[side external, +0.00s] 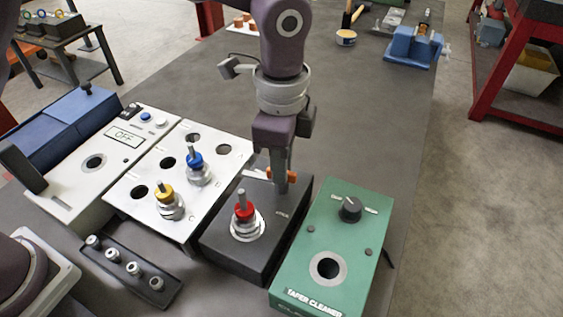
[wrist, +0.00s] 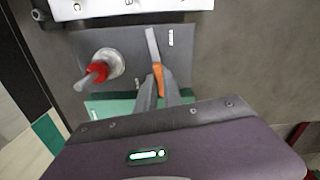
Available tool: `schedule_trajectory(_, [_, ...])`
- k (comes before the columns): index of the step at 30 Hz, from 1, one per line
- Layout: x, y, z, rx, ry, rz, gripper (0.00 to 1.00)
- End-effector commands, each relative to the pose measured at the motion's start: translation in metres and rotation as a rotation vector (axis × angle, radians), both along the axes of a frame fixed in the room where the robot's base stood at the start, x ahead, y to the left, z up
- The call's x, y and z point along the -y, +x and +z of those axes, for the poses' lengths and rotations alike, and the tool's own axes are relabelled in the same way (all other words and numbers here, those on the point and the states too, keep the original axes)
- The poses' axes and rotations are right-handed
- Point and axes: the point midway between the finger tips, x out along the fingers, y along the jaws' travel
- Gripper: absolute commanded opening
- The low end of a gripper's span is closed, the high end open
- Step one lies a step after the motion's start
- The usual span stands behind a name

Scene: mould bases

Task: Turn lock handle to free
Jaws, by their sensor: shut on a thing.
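The lock handle (side external: 269,175) is on the black box, with orange parts showing on either side of my gripper's fingers. In the wrist view the orange part of the handle (wrist: 158,74) shows between the fingertips, with a slim grey bar (wrist: 152,45) beyond it. My gripper (side external: 281,183) points down and is shut on the handle; the fingers hide part of it. The black box (side external: 222,244) carries a red-collared tool holder (side external: 244,212) standing upright in its round socket. The holder also shows in the wrist view (wrist: 97,72), left of my fingers.
A green taper cleaner box (side external: 318,235) stands right of the black box. A white panel (side external: 128,198) with holes and blue and yellow holders stands left. A dark tray (side external: 105,265) with several small fittings lies in front. The table behind is mostly clear.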

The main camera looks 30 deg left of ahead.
Motion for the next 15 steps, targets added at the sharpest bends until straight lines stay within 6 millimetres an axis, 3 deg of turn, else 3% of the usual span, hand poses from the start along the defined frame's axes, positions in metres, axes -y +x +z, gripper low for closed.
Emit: schedule_trajectory(15, [0.0011,0.0008,0.0013,0.004,-0.004,-0.185,0.0])
